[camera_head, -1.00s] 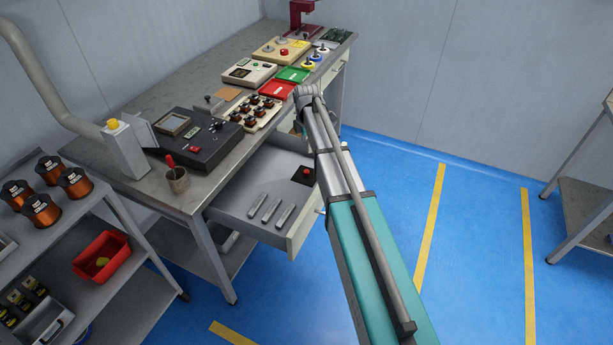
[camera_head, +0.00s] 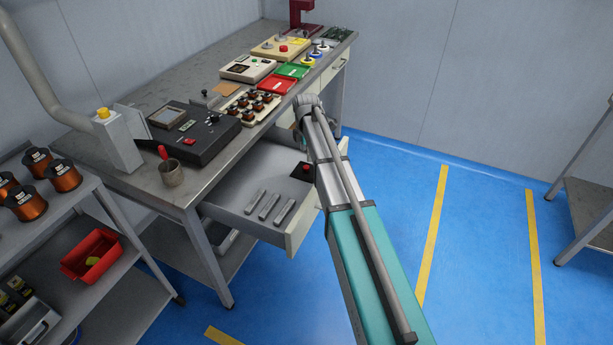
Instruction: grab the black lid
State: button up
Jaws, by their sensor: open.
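I see no part that is clearly a separate black lid. A small black square piece with a red top (camera_head: 304,170) lies in the open drawer (camera_head: 235,193), at its right end beside my arm. It may be the lid, but it is too small to tell. My arm reaches up from the lower right, and its wrist bends beside the bench's front edge, above the right part of the drawer. My gripper is hidden behind my own arm, and no fingers can be made out.
Several grey metal pieces (camera_head: 270,207) lie in the drawer. On the bench (camera_head: 145,184) stand a black device (camera_head: 196,134), a cup (camera_head: 171,173) and a coil tray (camera_head: 251,107). A shelf cart with a red bin (camera_head: 94,255) stands left. Blue floor at right is clear.

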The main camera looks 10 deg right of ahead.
aim_at(306, 167)
jog(key=shift+f+b, duration=0.65)
jog(key=shift+f, duration=0.25)
jog(key=shift+f, duration=0.15)
jog(key=shift+f+b, duration=2.5)
jog(key=shift+b, duration=0.1)
grip_shut()
